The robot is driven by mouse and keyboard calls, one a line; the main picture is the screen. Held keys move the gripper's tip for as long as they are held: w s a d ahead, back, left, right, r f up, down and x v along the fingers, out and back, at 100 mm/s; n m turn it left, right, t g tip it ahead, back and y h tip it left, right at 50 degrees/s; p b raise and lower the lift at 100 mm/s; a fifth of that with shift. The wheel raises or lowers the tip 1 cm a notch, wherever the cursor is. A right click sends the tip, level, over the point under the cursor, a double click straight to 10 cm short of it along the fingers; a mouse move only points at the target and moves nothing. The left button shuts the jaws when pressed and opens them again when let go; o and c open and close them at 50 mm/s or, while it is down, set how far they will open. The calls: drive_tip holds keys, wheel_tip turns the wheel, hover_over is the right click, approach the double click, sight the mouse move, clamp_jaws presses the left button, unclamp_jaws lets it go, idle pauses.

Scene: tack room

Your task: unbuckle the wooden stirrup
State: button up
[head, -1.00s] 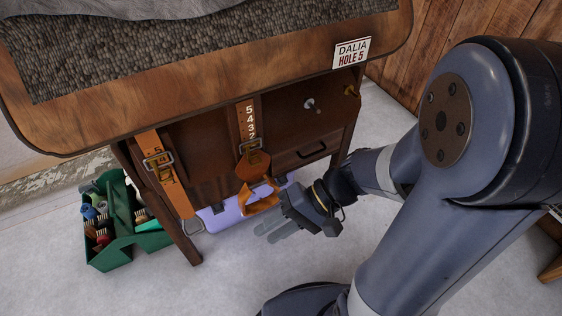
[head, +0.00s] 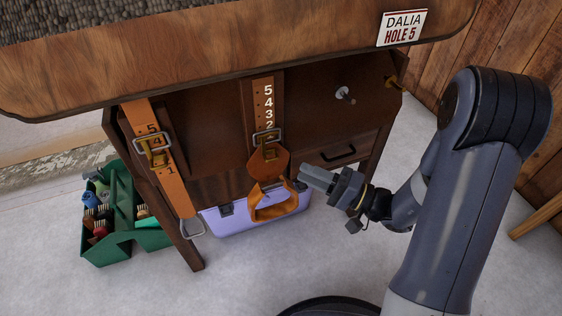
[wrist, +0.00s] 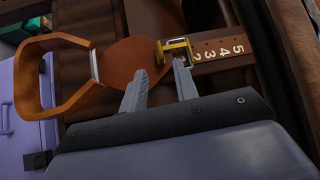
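The wooden stirrup (head: 273,204), orange-brown, hangs on a dark strap (head: 264,97) marked with numbers, at the front of the wooden stand. It also shows at the left of the wrist view (wrist: 31,78). A rounded leather piece (head: 267,163) joins it to the strap. Its metal buckle (head: 267,137), with a brass-coloured bar, sits just below the 2; it shows in the wrist view (wrist: 176,49). My gripper (head: 304,178) is open and empty, just right of the leather piece. In the wrist view one fingertip is close below the buckle; I cannot tell whether it touches.
A second, orange strap (head: 164,165) with a metal stirrup (head: 191,229) hangs to the left. A sign (head: 402,28) reads DALIA HOLE 5. A lilac box (head: 246,221) and a green tote (head: 120,238) stand below. A peg (head: 343,93) sticks out right of the strap.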

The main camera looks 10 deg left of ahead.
sight(270, 149)
drive_tip(key=x, duration=0.8)
drive_tip(key=shift+c, duration=0.6)
clamp_jaws()
